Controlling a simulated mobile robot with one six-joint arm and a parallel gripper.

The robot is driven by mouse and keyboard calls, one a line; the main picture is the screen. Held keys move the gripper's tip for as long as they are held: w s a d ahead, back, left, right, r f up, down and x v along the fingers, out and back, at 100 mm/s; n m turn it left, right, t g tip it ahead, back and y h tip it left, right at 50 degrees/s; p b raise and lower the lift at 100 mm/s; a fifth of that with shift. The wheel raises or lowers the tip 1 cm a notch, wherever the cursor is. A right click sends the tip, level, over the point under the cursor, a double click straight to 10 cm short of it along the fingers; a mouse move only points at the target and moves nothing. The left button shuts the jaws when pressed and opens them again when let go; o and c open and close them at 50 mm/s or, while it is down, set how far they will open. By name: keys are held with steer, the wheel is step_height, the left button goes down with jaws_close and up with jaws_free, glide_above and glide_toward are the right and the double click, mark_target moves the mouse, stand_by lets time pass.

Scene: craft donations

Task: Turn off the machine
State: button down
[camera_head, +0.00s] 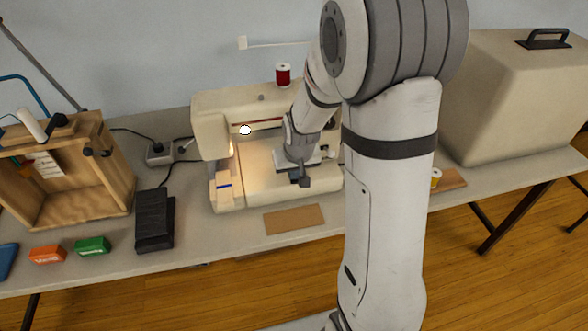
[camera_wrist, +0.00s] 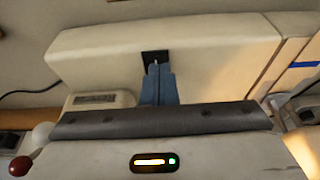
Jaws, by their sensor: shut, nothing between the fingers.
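The machine is a cream sewing machine (camera_head: 212,108) on the table in the head view. A warm light glows by its needle area, at the left end. In the wrist view its cream body (camera_wrist: 220,48) fills the upper part, with a small black switch plate (camera_wrist: 154,56) on it. My gripper (camera_wrist: 157,69) is shut and empty. Its fingertips point at the plate and overlap its lower part; I cannot tell whether they touch it. In the head view my arm hides the machine's right end, and the switch plate cannot be made out.
A black foot pedal (camera_head: 154,220) and a power socket (camera_head: 159,152) with cables lie left of the machine. A wooden box frame (camera_head: 75,200) stands further left. A brown card (camera_head: 294,219) lies in front. A large beige case (camera_head: 500,100) stands at the right.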

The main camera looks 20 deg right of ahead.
steer(key=shift+r, duration=0.1)
steer(key=shift+r, duration=0.25)
steer(key=p+v, duration=0.2)
steer(key=v, duration=1.1)
steer(key=shift+r, duration=0.1)
steer(key=b, duration=0.2)
steer(key=w+b, duration=0.1)
steer(key=b, duration=0.1)
steer(key=shift+w+d+r+b, duration=0.2)
steer(key=shift+d+b, duration=0.05)
steer(key=shift+b, duration=0.05)
